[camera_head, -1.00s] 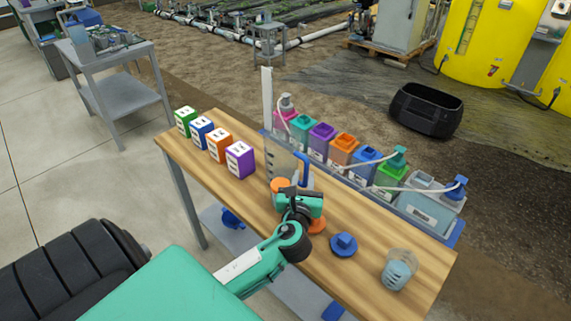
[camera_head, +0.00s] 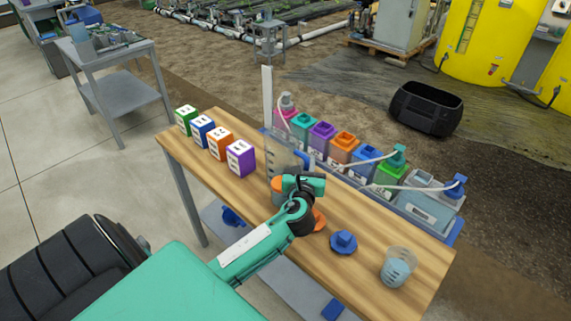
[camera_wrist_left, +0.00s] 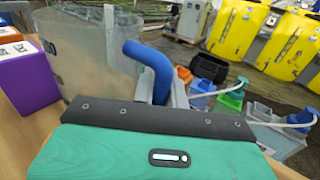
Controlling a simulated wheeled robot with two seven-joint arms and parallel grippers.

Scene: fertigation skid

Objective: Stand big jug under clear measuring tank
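The big jug (camera_head: 278,152), clear with a blue handle (camera_head: 304,160), stands on the wooden table in front of the tray. In the left wrist view the clear jug (camera_wrist_left: 85,55) is at upper left and its handle (camera_wrist_left: 150,65) is nearer. My left gripper (camera_head: 303,185) is at the handle, with fingers (camera_wrist_left: 162,92) on both sides of it; whether they grip it is unclear. A clear tank (camera_head: 425,208) with a blue top stands at the tray's right end; I cannot tell whether it is the measuring tank. My right gripper is out of view.
A white post (camera_head: 267,95) rises behind the jug. Coloured bottles (camera_head: 322,135) fill the tray. Labelled boxes (camera_head: 240,158) stand at left.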

